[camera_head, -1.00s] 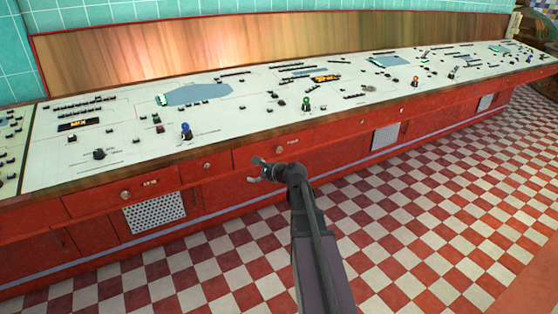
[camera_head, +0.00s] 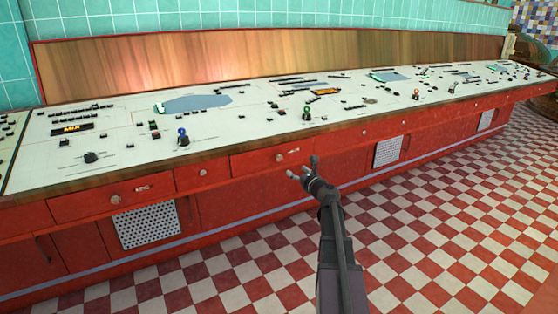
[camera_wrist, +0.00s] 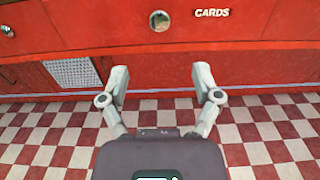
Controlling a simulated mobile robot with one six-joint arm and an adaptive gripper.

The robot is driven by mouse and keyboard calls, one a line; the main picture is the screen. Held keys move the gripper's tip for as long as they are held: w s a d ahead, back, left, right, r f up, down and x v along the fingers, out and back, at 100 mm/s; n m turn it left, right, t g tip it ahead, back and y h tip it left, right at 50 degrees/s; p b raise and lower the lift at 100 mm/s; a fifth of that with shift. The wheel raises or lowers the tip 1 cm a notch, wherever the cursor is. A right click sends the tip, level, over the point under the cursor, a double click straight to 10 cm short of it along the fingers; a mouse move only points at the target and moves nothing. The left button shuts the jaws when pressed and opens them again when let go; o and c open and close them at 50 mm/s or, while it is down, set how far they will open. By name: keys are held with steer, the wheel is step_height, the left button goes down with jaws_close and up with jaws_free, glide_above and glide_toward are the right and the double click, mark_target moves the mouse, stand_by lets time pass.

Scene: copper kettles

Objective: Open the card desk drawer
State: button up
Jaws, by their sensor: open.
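The card desk drawer (camera_head: 258,162) is a red front in the long control desk, with a round metal knob and a small label. It looks closed. In the wrist view the knob (camera_wrist: 159,20) is at the top middle, with the word "CARDS" (camera_wrist: 212,13) to its right. My gripper (camera_head: 301,166) is open and empty, in front of the desk and to the right of the knob in the head view. In the wrist view my gripper's fingers (camera_wrist: 161,77) are spread, and the knob shows above the gap between them, apart from both.
The white desktop (camera_head: 230,125) carries several levers, buttons and panels. Another red drawer (camera_head: 115,199) with a knob is at the left, above a perforated grille (camera_head: 148,224). The checkered floor (camera_head: 440,220) in front of the desk is clear.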

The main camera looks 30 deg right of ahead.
mark_target(280, 158)
steer(key=shift+w, duration=0.15)
steer(key=w, duration=1.3)
steer(key=shift+w, duration=0.25)
jaws_close()
